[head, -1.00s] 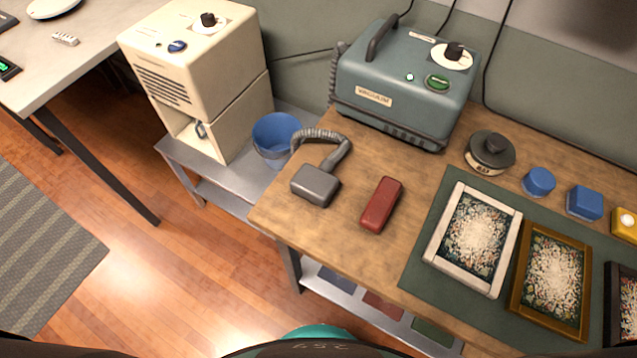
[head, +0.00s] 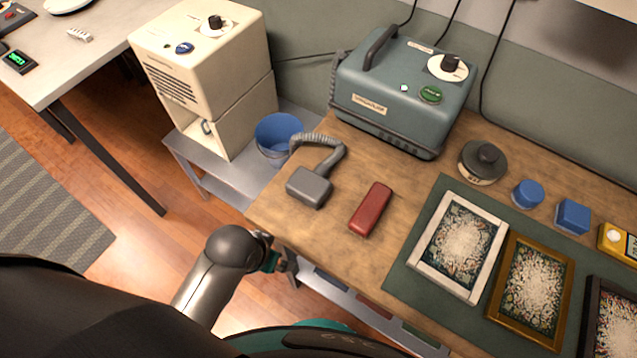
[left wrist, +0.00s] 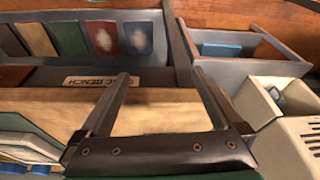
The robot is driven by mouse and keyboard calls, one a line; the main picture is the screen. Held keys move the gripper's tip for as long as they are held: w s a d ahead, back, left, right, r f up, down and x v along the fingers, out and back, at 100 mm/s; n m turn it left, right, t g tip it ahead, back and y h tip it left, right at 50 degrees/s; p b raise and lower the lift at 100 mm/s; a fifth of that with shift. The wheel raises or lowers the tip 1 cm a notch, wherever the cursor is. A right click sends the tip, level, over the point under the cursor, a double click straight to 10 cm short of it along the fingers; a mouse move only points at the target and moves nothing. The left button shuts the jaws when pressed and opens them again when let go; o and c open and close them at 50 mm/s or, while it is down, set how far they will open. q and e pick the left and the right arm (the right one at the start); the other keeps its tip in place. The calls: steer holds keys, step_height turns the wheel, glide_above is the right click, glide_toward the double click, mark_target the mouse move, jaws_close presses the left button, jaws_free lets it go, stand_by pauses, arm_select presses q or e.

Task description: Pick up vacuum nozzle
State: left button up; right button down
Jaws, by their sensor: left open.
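The vacuum nozzle (head: 310,187) is a dark grey block lying on the wooden bench near its left front corner. A ribbed grey hose (head: 318,141) curves behind it, near the teal vacuum unit (head: 405,90). My left gripper (head: 272,258) is in front of the bench's front edge, below and left of the nozzle in the picture, and apart from it. In the left wrist view the left gripper (left wrist: 162,76) has its fingers spread with nothing between them. The nozzle cannot be made out in that view. My right gripper is not in view.
A red block (head: 371,209) lies right of the nozzle. Picture frames (head: 459,246) lie on a green mat further right. A blue bin (head: 277,138) and a cream machine (head: 205,60) stand on the low grey stand at left. The bench front by the nozzle is bare.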

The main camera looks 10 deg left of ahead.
arm_select(q)
steer(key=w+d+r+m+h, duration=0.1)
steer(key=w+d+r+m, duration=0.2)
steer(key=d+r, duration=0.1)
steer(key=w+d+r+m+h, duration=0.1)
steer(key=w+d+r+m, duration=0.2)
steer(key=w+d+r, duration=0.1)
steer(key=shift+w, duration=0.15)
steer(key=w+d+r+m, duration=0.3)
steer(key=m, duration=0.2)
step_height(320, 180, up, 8)
steer(key=m+g+y+p, duration=0.1)
steer(key=m+g+y, duration=0.2)
steer(key=m, duration=0.6)
glide_above(308, 183)
step_height(308, 183, down, 10)
steer(key=shift+w+a+f+b, duration=0.1)
steer(key=shift+a+b, duration=0.05)
steer(key=shift+b, duration=0.8)
steer(key=shift+d+f+b, duration=0.2)
steer(key=shift+f+b, duration=0.4)
steer(key=shift+f, duration=2)
steer(key=shift+c, duration=0.2)
